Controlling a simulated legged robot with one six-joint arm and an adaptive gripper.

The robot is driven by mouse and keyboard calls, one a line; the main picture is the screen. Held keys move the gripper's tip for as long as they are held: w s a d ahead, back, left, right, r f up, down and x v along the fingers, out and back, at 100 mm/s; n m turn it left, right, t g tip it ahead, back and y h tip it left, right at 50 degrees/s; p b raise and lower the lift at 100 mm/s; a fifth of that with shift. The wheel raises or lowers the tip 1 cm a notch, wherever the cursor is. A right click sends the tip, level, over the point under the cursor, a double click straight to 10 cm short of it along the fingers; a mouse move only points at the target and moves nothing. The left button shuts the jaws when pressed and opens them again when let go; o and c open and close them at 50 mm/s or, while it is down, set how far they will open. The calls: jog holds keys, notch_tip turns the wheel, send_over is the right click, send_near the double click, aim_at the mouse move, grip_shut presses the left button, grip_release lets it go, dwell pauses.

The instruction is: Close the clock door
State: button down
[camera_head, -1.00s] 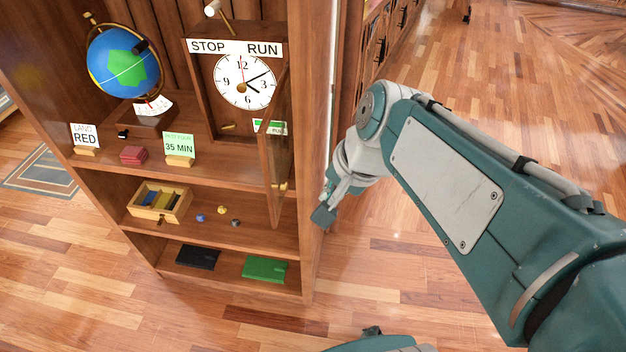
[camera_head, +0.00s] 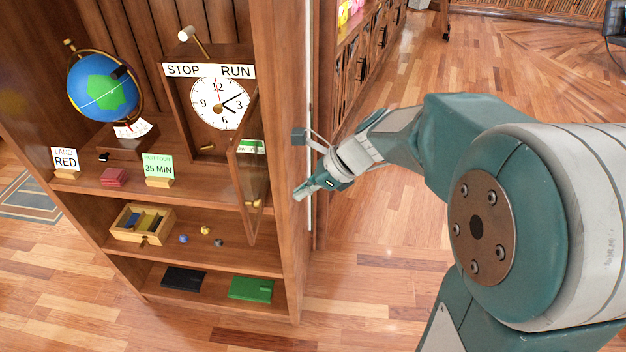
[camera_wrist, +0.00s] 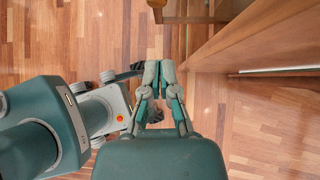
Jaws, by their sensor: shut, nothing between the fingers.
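The clock (camera_head: 219,104) stands in the upper bay of the wooden bookcase, under a STOP/RUN sign (camera_head: 209,71). Its wood-framed clock door (camera_head: 245,190) hangs open at the right of the clock, swung out toward the front. A small brass knob (camera_head: 253,203) shows near its lower part. My gripper (camera_wrist: 158,70) is shut and empty, with its fingertips together in the wrist view. In the head view it is outside the bookcase's right side panel (camera_head: 284,150), to the right of the door. That panel stands between them, and the gripper appears apart from the door.
A globe (camera_head: 102,88), a LAND RED card (camera_head: 65,158) and a 35 MIN card (camera_head: 158,166) stand on the clock's shelf. A wooden box (camera_head: 140,224) and several small pieces are below. Open floor (camera_head: 370,275) lies right of the bookcase.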

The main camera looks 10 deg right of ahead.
jog(key=w+a+f, duration=0.1)
jog(key=a+f, duration=0.2)
jog(key=a, duration=0.3)
jog(key=shift+w+a, duration=0.15)
jog(key=shift+w, duration=0.25)
